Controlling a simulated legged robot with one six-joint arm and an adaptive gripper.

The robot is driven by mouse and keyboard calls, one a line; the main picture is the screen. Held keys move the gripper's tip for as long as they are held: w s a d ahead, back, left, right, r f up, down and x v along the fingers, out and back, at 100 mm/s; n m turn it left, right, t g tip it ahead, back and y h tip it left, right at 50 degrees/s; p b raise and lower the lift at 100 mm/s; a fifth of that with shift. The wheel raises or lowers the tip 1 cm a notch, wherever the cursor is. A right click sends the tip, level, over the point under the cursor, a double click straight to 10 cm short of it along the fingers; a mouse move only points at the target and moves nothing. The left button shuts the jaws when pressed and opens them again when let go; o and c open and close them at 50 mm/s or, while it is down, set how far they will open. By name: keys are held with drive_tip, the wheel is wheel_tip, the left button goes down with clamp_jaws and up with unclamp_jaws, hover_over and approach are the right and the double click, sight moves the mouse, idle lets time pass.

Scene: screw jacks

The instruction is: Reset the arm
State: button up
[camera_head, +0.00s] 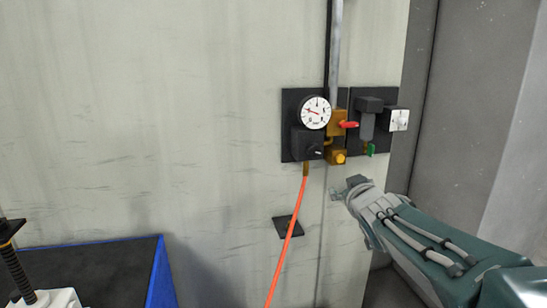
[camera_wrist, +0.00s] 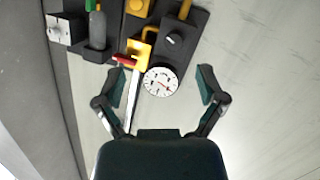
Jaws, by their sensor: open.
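My gripper (camera_head: 352,186) is in front of the wall at the right of the head view, just below the wall-mounted fittings, with my arm reaching in from the lower right. In the wrist view my gripper (camera_wrist: 161,82) has its two fingers spread wide apart with nothing held between them. A round white gauge (camera_wrist: 160,81) shows between the fingers, on the wall beyond them. The same gauge (camera_head: 315,113) is above and left of my gripper in the head view.
A red-handled valve (camera_head: 348,124) and a grey device with a green tip (camera_head: 369,122) sit beside the gauge. An orange hose (camera_head: 289,240) hangs below. A black, blue-edged surface (camera_head: 100,268) with a screw jack (camera_head: 18,270) is lower left. The wall's left side is bare.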

drive_tip(key=s+a+f+m+g, duration=0.1)
drive_tip(key=s+f+g, duration=0.4)
drive_tip(key=s, duration=0.9)
drive_tip(key=s+a+f+m+g, duration=0.2)
drive_tip(key=s+f+g, duration=0.3)
drive_tip(key=s+f, duration=0.5)
drive_tip(key=s+a, duration=0.1)
drive_tip(key=s, duration=0.4)
drive_tip(key=shift+s, duration=0.2)
drive_tip(key=c, duration=0.4)
drive_tip(key=shift+m, duration=0.3)
drive_tip(key=shift+c, duration=0.2)
